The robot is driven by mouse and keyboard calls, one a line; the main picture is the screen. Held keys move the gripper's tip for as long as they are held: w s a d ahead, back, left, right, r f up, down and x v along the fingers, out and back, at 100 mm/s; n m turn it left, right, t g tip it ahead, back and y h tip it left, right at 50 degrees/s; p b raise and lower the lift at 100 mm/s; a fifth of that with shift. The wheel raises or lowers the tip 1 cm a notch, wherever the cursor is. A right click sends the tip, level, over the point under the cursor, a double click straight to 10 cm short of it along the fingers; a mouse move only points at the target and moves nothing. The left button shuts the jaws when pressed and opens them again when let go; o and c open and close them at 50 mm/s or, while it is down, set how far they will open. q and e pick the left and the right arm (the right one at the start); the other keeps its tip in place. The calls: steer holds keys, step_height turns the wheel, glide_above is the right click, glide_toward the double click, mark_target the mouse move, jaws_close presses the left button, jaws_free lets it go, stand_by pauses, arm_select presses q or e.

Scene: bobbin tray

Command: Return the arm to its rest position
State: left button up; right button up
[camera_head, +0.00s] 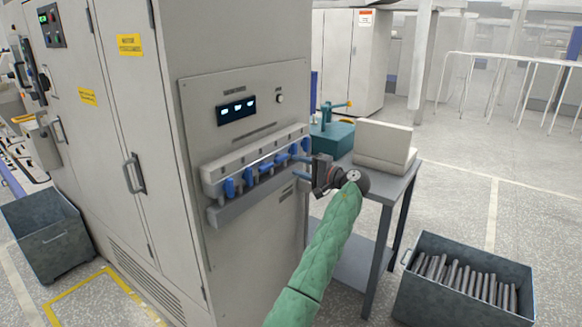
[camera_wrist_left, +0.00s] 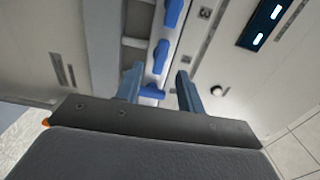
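My left arm, in a green sleeve, reaches from the bottom of the head view to the cabinet front. My left gripper (camera_head: 298,167) points left at the right end of a pale rack (camera_head: 240,168) holding several blue pieces (camera_head: 266,169). In the left wrist view the two blue-grey fingers (camera_wrist_left: 160,88) stand apart. A small blue piece (camera_wrist_left: 152,93) shows between them in the picture, with a gap on its right; I cannot tell its depth. My right gripper is not in view.
A grey table (camera_head: 393,187) with a beige box (camera_head: 384,145) and a teal device (camera_head: 332,137) stands right of the cabinet (camera_head: 275,240). A grey bin (camera_head: 440,304) of dark rods is at lower right, another bin (camera_head: 45,235) at left. Open floor lies at right.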

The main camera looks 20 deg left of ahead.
arm_select(q)
steer(key=shift+s+d, duration=0.25)
steer(key=shift+d, duration=0.4)
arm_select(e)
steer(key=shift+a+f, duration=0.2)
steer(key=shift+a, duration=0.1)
arm_select(q)
steer(key=shift+n, duration=0.3)
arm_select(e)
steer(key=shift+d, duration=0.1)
